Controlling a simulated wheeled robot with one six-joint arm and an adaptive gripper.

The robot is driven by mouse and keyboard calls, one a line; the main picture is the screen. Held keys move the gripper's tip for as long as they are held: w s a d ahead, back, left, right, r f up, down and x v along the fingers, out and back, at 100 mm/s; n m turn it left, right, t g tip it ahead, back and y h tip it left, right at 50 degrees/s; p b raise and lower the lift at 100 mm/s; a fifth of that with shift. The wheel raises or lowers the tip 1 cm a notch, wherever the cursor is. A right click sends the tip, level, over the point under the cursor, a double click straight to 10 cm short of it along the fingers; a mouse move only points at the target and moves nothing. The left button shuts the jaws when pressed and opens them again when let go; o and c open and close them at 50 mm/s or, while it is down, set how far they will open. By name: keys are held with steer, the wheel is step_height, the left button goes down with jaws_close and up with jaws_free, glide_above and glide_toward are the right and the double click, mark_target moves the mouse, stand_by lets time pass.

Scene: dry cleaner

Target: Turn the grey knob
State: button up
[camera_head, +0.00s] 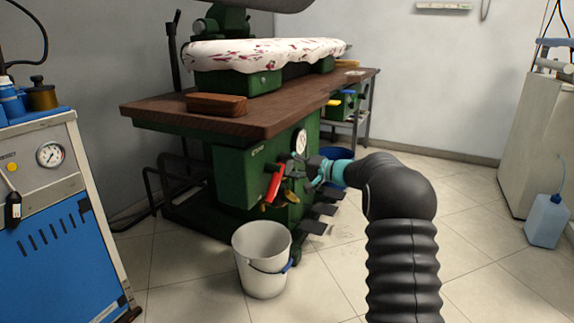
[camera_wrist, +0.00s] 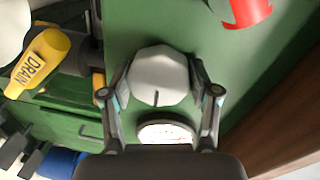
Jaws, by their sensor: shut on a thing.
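The grey knob (camera_wrist: 160,75) is a pale, faceted knob with a short dark mark, on the green front panel of the pressing machine. My gripper (camera_wrist: 160,71) is shut on it, with one finger against each side. In the head view, my gripper (camera_head: 304,170) reaches the machine's green front (camera_head: 240,178) from the right, below the round gauge. The knob cannot be made out clearly there behind my fingers.
A red handle (camera_head: 274,182) is close by on the panel. A yellow handle marked DRAIN (camera_wrist: 40,64) and a round gauge (camera_wrist: 167,131) are near my fingers. A wooden tabletop (camera_head: 290,108) overhangs. A white bucket (camera_head: 262,250) stands on the floor below.

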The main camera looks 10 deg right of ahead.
steer(key=m+p, duration=0.2)
steer(key=m, duration=0.1)
steer(key=m+p, duration=0.1)
steer(key=m, duration=0.1)
steer(key=shift+w+d+r, duration=0.1)
steer(key=shift+d+r, duration=0.05)
steer(key=shift+r, duration=0.1)
steer(key=m+p, duration=0.3)
steer(key=m, duration=0.1)
steer(key=shift+d+f+m+g+y, duration=0.1)
steer(key=shift+m+g+y, duration=0.2)
steer(key=shift+g+y, duration=0.1)
steer(key=o, duration=1.2)
steer(key=shift+d, duration=0.15)
steer(key=shift+c, duration=0.2)
steer(key=shift+a+f, duration=0.1)
steer(key=shift+a, duration=0.2)
steer(key=f+v, duration=0.1)
steer(key=v, duration=1.1)
steer(key=shift+r, duration=0.5)
